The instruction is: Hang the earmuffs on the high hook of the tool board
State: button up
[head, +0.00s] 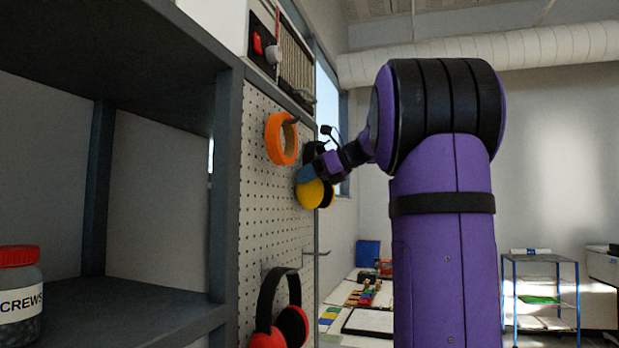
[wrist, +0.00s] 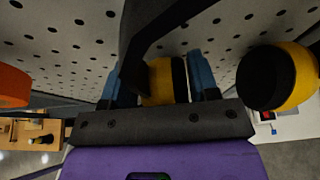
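The yellow and black earmuffs (head: 311,195) are up against the pegboard tool board (head: 275,225), to the right of an orange ring. My gripper (head: 308,173) is at them, close to the board. In the wrist view, one yellow cup (wrist: 163,82) lies between the two blue fingers (wrist: 157,80), which stand apart. The other cup (wrist: 285,78) is to the right, and the black headband (wrist: 150,35) crosses near the camera. Whether the fingers press on the earmuffs is unclear. No hook shows at the headband; my arm and the earmuffs cover that area.
The orange ring (head: 281,139) hangs on the board at upper left. Red and black earmuffs (head: 281,312) hang lower down. A bare hook (head: 316,252) sticks out near the board's right edge. A grey shelf (head: 120,310) with a screws jar (head: 18,296) stands at left.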

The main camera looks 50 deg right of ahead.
jog(key=o, duration=0.4)
jog(key=shift+c, duration=0.2)
jog(key=shift+s, duration=0.1)
jog(key=v, duration=1)
jog(key=shift+s+d+r, duration=0.2)
jog(key=shift+s, duration=0.05)
